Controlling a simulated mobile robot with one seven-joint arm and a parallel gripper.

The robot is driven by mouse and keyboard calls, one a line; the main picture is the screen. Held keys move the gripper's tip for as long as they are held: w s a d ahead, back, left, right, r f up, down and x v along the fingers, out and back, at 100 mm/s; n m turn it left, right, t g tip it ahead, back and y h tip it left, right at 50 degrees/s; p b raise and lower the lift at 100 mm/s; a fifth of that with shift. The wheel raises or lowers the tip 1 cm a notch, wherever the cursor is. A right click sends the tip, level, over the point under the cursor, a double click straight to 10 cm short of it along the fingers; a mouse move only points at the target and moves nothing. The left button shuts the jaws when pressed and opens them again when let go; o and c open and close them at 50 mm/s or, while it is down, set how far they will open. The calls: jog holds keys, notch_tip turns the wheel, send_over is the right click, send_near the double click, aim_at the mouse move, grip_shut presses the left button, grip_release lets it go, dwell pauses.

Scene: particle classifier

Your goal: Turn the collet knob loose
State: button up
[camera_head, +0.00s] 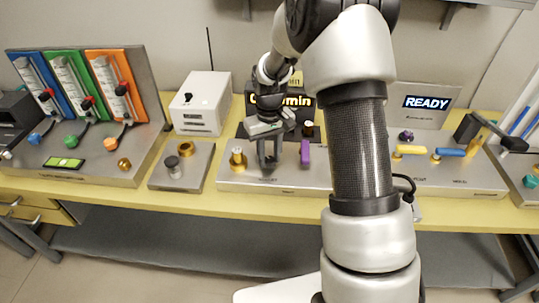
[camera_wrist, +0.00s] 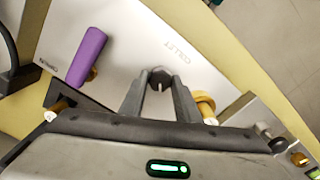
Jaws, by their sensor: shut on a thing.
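My gripper (camera_head: 269,160) points down at the front panel of the middle machine. In the wrist view, my gripper's two grey fingers (camera_wrist: 160,92) close around a small dark grey knob (camera_wrist: 159,76). The knob stands on the light panel beside the printed word COLLET. I take it to be the collet knob. My fingers cover its sides, and only its top part shows. In the head view the knob is hidden by my fingers. How far it is turned cannot be told.
A purple lever (camera_head: 305,152) stands close to the right of my gripper; it also shows in the wrist view (camera_wrist: 87,56). A brass fitting (camera_head: 238,158) stands close to the left. Yellow (camera_head: 411,150) and blue handles (camera_head: 450,152) lie further right.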

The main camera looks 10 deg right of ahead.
aim_at(269, 159)
jog(key=n+p, duration=0.1)
jog(key=n, duration=0.3)
jog(key=shift+r+n, duration=0.15)
jog(key=shift+n, duration=0.15)
jog(key=n+p, duration=0.1)
jog(key=n, duration=0.3)
jog(key=shift+n, duration=0.4)
jog(key=o, duration=1)
jog(key=shift+o, duration=0.2)
notch_tip(269, 159, up, 17)
jog(key=p, duration=0.2)
jog(key=shift+r, duration=0.1)
